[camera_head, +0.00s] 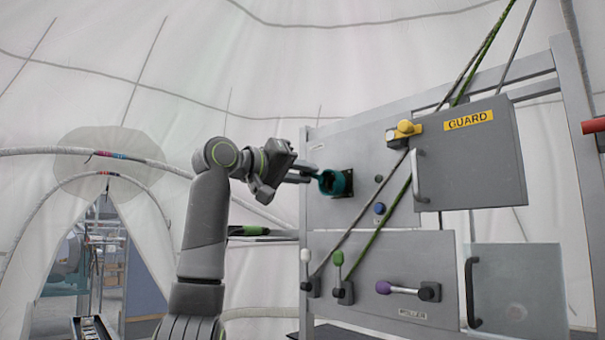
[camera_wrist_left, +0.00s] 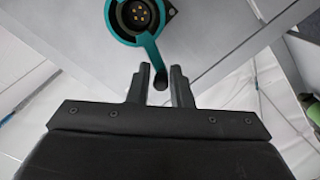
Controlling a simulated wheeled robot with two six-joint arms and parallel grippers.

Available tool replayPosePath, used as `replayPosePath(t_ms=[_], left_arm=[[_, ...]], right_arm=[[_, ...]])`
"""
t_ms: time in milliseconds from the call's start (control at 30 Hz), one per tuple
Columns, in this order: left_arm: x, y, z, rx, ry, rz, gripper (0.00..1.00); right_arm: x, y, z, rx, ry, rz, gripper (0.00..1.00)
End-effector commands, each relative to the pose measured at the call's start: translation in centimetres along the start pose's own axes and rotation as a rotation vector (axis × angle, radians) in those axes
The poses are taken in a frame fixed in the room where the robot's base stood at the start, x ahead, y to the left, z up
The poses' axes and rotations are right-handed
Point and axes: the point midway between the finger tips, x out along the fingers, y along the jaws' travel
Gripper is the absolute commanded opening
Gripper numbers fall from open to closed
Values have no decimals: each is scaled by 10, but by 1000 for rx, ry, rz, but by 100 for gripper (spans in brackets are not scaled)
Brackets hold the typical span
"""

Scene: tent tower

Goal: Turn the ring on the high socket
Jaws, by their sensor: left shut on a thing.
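The teal ring (camera_head: 327,184) sits around the dark high socket (camera_head: 348,183) on the upper grey panel. In the left wrist view the ring (camera_wrist_left: 112,36) circles the round socket (camera_wrist_left: 140,14) with its gold pins, and a teal handle (camera_wrist_left: 152,52) reaches down from it to a dark end. My left gripper (camera_head: 312,172) reaches the ring from the left. In the left wrist view its two fingers (camera_wrist_left: 161,82) are closed on the handle's end, one on each side. My right gripper is in neither view.
Ropes (camera_head: 392,203) cross the panel. Below are a green lever (camera_head: 338,260), a white lever (camera_head: 306,257) and a purple lever (camera_head: 400,290).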

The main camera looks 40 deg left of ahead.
Motion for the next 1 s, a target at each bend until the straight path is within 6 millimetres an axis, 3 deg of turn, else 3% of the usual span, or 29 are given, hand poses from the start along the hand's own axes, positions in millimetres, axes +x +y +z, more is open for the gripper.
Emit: replayPosePath(t_ms=[267, 633, 1000], left_arm=[[1, 9, -5, 149, -12, -9, 0], [2, 30, -8, 490, -27, -20, 0], [3, 48, -1, 831, -43, -30, 0]], right_arm=[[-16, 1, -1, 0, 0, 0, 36], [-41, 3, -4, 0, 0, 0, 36], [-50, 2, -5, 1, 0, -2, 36]])
